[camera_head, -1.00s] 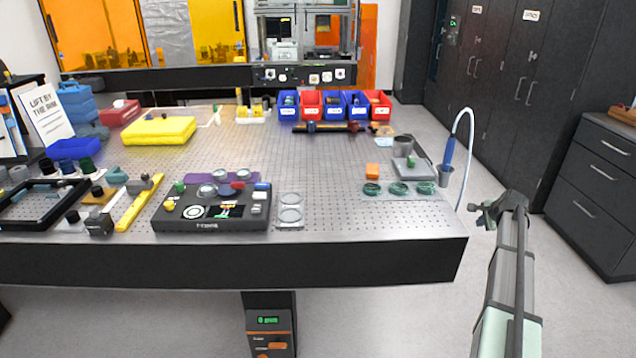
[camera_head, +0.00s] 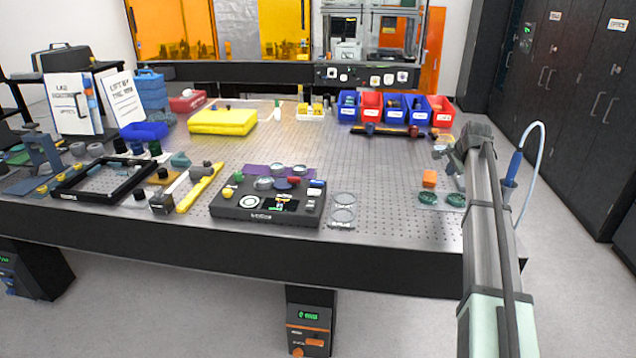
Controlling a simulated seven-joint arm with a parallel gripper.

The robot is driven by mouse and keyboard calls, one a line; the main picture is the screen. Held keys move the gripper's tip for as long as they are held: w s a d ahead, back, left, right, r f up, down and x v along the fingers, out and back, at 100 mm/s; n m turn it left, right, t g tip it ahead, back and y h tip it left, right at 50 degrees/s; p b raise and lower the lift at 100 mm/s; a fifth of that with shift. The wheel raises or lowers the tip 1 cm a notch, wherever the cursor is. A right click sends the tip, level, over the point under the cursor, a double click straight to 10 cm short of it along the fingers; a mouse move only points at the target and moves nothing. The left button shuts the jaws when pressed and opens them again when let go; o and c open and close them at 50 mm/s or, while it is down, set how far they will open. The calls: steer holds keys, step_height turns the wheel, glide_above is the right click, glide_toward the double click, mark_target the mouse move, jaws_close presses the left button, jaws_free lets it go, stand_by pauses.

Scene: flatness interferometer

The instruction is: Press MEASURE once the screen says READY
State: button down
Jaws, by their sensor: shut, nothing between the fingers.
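The black interferometer box (camera_head: 240,211) sits near the table's front edge, left of centre. Its small dark screen (camera_head: 281,204) shows coloured marks, but the text is too small to read. A white round dial or target lies left of the screen. Green, yellow, red and blue knobs or buttons are around the top of the box. I cannot tell which one is MEASURE. My gripper (camera_head: 446,151) is shut and empty over the right part of the table, well right of the box and apart from it.
The perforated optical table (camera_head: 385,175) is largely clear between box and gripper.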

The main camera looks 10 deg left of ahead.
steer(key=s+a+r+n+y, duration=0.1)
steer(key=a+r+n, duration=0.15)
steer(key=a, duration=0.95)
steer(key=a+r+n+y, duration=0.2)
steer(key=a+n, duration=0.2)
steer(key=a, duration=0.8)
step_height(320, 180, up, 4)
steer(key=f+n+y, duration=0.1)
steer(key=n+y, duration=0.1)
steer(key=n, duration=0.3)
glide_above(319, 183)
steer(key=shift+w+r+m+t, duration=0.15)
steer(key=shift+r+m+t, duration=0.1)
steer(key=shift+t, duration=0.05)
steer(key=shift+f, duration=4.4)
steer(key=shift+f, duration=0.9)
steer(key=shift+r, duration=0.9)
steer(key=shift+r, duration=0.15)
